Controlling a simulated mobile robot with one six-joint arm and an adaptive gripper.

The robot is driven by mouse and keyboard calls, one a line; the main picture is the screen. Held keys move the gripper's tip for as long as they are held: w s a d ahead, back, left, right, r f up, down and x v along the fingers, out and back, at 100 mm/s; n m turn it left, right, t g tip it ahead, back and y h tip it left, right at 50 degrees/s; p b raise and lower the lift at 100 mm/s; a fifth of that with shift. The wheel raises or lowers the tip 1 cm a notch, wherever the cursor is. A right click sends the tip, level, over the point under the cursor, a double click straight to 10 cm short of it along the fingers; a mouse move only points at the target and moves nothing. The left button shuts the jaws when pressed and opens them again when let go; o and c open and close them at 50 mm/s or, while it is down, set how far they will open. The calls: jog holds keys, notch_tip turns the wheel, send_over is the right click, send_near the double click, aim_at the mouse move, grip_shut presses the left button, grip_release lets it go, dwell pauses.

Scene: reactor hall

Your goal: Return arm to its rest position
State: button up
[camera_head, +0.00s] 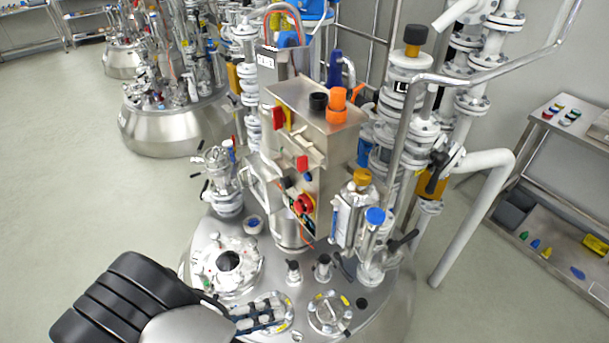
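A black ribbed part with a smooth grey piece fills the lower left of the head view; it appears to be part of my arm. It covers the left front edge of the steel reactor lid (262,282).
A steel control box (312,130) with red switches rises behind. White pipes (480,180) and a shelf table (570,130) stand right. Another reactor (175,125) is back left. Floor (60,170) at left is clear.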

jog(key=d+r+m+g+y+b, duration=0.3)
jog(key=d+r+m+g+y, duration=0.4)
jog(key=d+r+m, duration=0.9)
jog(key=s+d+r+m+t+y+b, duration=0.1)
jog(key=s+d+m+t+y, duration=0.2)
jog(key=m, duration=0.8)
jog(key=s+d+r+m+t+y+b, duration=0.1)
jog(key=s+m, duration=0.4)
jog(key=m, duration=0.6)
jog(key=shift+d+r+m+t+y+b, duration=0.35)
jog(key=shift+d+t+y+b, duration=0.4)
jog(key=shift+d+t+y, duration=0.25)
